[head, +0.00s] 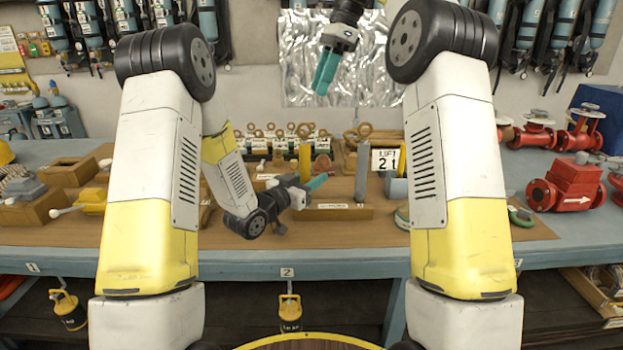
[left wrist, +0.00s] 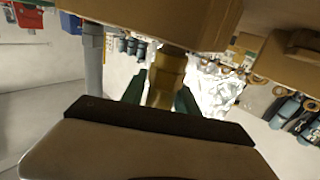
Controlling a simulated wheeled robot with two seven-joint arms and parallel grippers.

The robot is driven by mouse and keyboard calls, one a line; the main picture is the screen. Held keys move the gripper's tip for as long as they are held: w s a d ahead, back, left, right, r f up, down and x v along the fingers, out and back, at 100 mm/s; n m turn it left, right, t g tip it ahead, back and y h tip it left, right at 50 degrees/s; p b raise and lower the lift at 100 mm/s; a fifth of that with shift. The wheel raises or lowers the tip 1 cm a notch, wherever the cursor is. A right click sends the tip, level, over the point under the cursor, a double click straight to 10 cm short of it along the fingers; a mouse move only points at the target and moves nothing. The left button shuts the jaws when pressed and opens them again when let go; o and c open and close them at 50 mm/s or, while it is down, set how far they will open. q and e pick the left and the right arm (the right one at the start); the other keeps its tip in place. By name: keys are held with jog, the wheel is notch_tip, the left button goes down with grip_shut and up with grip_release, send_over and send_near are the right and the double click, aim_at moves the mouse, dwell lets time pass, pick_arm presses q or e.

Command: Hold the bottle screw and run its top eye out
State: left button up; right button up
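The bottle screw is a yellow upright body (head: 305,161) with a brown eye (head: 304,131) at its top, standing at a wooden block (head: 330,212) on the bench. My left gripper (head: 317,182) is low beside the block, its teal fingers at the body's lower part. In the left wrist view the brass-coloured body (left wrist: 165,80) fills the space between the dark green fingers, which appear shut on it. The eye is not clear in that view. My right gripper (head: 326,72) is raised high above the bench, away from the bottle screw, with nothing visible in it. Its finger gap is not clear.
A grey upright cylinder (head: 362,172) stands right of the bottle screw, before a sign (head: 385,160) reading 2t. Several eyes and fittings crowd the bench behind. Red valves (head: 567,186) stand at the right, wooden blocks (head: 68,172) at the left. Air above is free.

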pick_arm(q)
grip_shut()
dwell(1.1)
